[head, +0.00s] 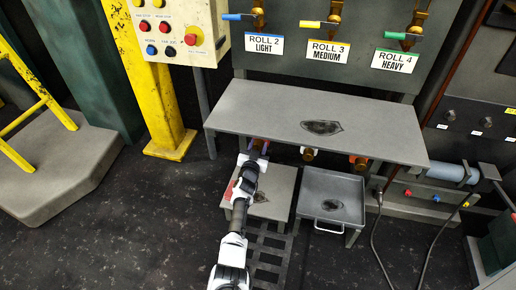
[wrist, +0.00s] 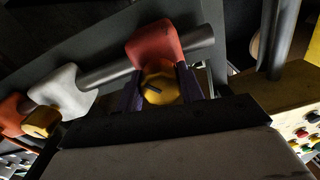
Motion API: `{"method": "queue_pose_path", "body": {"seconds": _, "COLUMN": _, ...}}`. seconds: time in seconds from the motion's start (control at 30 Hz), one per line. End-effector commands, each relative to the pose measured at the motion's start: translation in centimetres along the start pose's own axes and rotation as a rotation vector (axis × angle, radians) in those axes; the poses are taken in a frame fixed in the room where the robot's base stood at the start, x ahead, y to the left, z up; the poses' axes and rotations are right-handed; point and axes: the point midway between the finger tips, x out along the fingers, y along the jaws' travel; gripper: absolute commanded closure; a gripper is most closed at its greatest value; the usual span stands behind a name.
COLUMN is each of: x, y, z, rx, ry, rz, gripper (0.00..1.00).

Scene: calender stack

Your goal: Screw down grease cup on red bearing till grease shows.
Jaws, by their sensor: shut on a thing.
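In the wrist view, a red bearing (wrist: 153,42) sits on a grey shaft, with a brass-yellow grease cup (wrist: 159,88) in front of it. My gripper (wrist: 161,85) has its purple fingers on either side of the cup and is shut on it. The cup's top faces the camera and bears a short dark mark. I cannot make out any grease. In the head view my gripper (head: 259,147) reaches under the front edge of the grey shelf, which hides most of the bearing and cup there.
A white bearing (wrist: 62,88) and another red bearing (wrist: 12,112) sit farther along the shaft, with a brass cup (wrist: 42,121) beside them. The grey shelf (head: 360,125) overhangs my gripper. A metal tray (head: 331,190) stands to its right. Cables hang farther right.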

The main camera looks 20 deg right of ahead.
Motion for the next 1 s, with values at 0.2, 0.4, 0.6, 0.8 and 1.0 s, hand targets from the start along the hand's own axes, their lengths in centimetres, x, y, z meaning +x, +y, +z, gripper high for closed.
{"method": "queue_pose_path", "body": {"seconds": 0.2, "x": -0.03, "y": -0.01, "z": 0.17, "rx": 0.148, "ry": 0.002, "rz": 0.0, "gripper": 0.85}}
{"method": "queue_pose_path", "body": {"seconds": 0.4, "x": -0.04, "y": -0.01, "z": 0.13, "rx": 0.242, "ry": 0.005, "rz": 0.001, "gripper": 0.85}}
{"method": "queue_pose_path", "body": {"seconds": 0.6, "x": -0.04, "y": -0.01, "z": 0.08, "rx": 0.287, "ry": 0.006, "rz": 0.002, "gripper": 0.85}}
{"method": "queue_pose_path", "body": {"seconds": 0.8, "x": -0.04, "y": -0.02, "z": 0.07, "rx": 0.297, "ry": 0.006, "rz": 0.002, "gripper": 0.85}}
{"method": "queue_pose_path", "body": {"seconds": 1.0, "x": -0.04, "y": -0.02, "z": 0.07, "rx": 0.296, "ry": 0.006, "rz": 0.002, "gripper": 0.85}}
